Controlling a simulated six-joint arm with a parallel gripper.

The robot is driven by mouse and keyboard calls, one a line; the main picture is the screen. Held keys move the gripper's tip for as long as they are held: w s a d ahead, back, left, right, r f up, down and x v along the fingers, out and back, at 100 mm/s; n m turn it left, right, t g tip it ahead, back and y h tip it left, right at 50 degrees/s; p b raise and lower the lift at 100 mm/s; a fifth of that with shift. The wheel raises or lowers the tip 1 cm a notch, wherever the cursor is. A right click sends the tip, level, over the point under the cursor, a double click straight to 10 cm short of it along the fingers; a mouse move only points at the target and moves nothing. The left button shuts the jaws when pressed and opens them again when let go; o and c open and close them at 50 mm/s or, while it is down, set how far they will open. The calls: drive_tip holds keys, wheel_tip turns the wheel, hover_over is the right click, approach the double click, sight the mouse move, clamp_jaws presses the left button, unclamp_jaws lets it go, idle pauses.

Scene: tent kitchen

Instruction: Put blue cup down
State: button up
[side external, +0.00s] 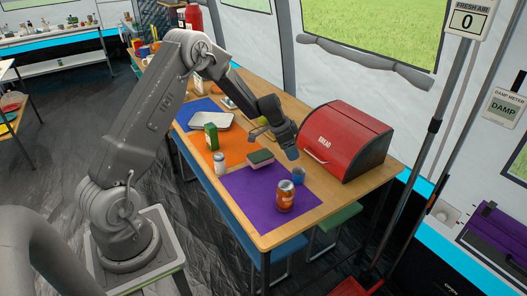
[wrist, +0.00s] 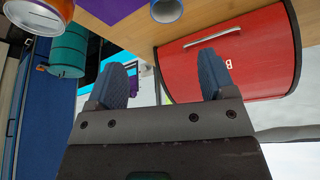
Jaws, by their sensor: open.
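The blue cup (side external: 299,175) stands upright on the table, near the right edge of the purple mat (side external: 250,191) and in front of the red bread box. It also shows in the wrist view (wrist: 167,10), cut by the top edge. My gripper (side external: 290,152) is above and just behind the cup in the side view, apart from it. In the wrist view my gripper (wrist: 165,80) has its two blue-padded fingers spread wide, with nothing between them.
The red bread box (side external: 345,140) stands right of my gripper. An orange can (side external: 285,196) is on the purple mat, left of the cup. A sponge (side external: 261,157), a shaker (side external: 219,162) and a green carton (side external: 211,136) stand farther left. The mat's front left is clear.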

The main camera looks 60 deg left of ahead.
drive_tip(key=s+d+r+n, duration=0.1)
drive_tip(key=s+d+r, duration=0.55)
drive_tip(key=r, duration=0.35)
drive_tip(key=s+d+r, duration=0.6)
drive_tip(key=d+r, duration=0.1)
drive_tip(key=r, duration=0.3)
drive_tip(key=s+d+r+n+y, duration=0.1)
drive_tip(key=s+d, duration=0.1)
drive_tip(key=s, duration=0.8)
drive_tip(key=s+d+r+n+t, duration=0.1)
drive_tip(key=s+d+r+n, duration=0.1)
drive_tip(key=s, duration=0.7)
drive_tip(key=shift+s+d+r+y, duration=0.25)
drive_tip(key=shift+s+d+y, duration=0.15)
drive_tip(key=shift+d, duration=0.2)
